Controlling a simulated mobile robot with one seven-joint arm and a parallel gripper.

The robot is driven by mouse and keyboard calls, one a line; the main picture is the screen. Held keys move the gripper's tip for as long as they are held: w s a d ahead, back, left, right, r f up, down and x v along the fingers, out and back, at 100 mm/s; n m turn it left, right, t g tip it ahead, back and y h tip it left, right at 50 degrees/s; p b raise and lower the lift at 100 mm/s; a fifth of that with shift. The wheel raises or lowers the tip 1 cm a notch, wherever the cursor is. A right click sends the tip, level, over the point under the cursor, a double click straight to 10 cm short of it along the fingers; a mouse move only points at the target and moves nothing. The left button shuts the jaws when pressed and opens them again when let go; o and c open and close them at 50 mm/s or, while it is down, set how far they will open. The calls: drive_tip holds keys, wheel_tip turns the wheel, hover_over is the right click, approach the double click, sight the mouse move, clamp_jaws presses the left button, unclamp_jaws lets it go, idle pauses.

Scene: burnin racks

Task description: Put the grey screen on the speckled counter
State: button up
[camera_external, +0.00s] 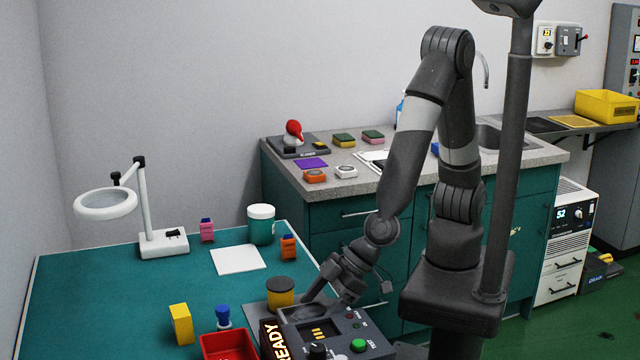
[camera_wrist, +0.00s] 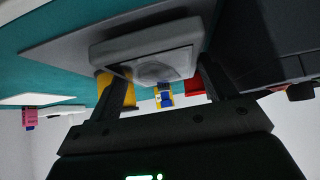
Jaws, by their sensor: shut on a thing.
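The grey screen (camera_wrist: 140,47) is a rounded grey block with a paler face and a faint round mark. In the wrist view it sits between the fingers of my gripper (camera_wrist: 160,85), which is shut on it. In the external view my gripper (camera_external: 318,298) is low over the near teal table, beside the tester box, and largely hides the screen. A grey mat lies close against the screen, and I cannot tell whether they touch. The speckled counter (camera_external: 377,187) stands behind the table on teal cabinets, away from my gripper.
Close around my gripper are a yellow jar with a dark lid (camera_external: 280,291), the tester box (camera_external: 345,332) and a red bin (camera_external: 228,345). A magnifier lamp (camera_external: 150,205) stands at left. The counter holds orange and white blocks, a purple card and a red-topped item.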

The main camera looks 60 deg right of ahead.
sight(319, 311)
wheel_tip(319, 311, up, 9)
idle(0.8)
drive_tip(key=w+d+m+h, duration=0.2)
drive_tip(key=w+d+m, duration=0.1)
drive_tip(key=w+d, duration=0.5)
drive_tip(key=w+d+m+t+h, duration=0.1)
drive_tip(key=w+d+m+h, duration=0.1)
drive_tip(key=w+d, duration=0.6)
drive_tip(key=w+d+r+m+t+h, duration=0.1)
drive_tip(key=w+d+m, duration=0.3)
drive_tip(key=w+d, duration=0.4)
drive_tip(key=shift+w+r+m+h, duration=0.1)
drive_tip(key=shift+w+m+h, duration=0.2)
drive_tip(key=shift+w, duration=1.25)
drive_tip(key=shift+w+m+h, duration=0.1)
drive_tip(key=shift+w+h, duration=0.3)
drive_tip(key=shift+w, duration=1.1)
drive_tip(key=w+d+m+h, duration=0.15)
drive_tip(key=w+d, duration=0.25)
drive_tip(key=d, duration=0.5)
drive_tip(key=w+d+m+h, duration=0.1)
drive_tip(key=w+d+m, duration=0.15)
drive_tip(key=d, duration=0.65)
drive_tip(key=w+d+f+n, duration=0.1)
drive_tip(key=d+f, duration=0.3)
drive_tip(key=f, duration=0.2)
drive_tip(key=shift+d+y, duration=0.2)
drive_tip(key=shift+y, duration=0.15)
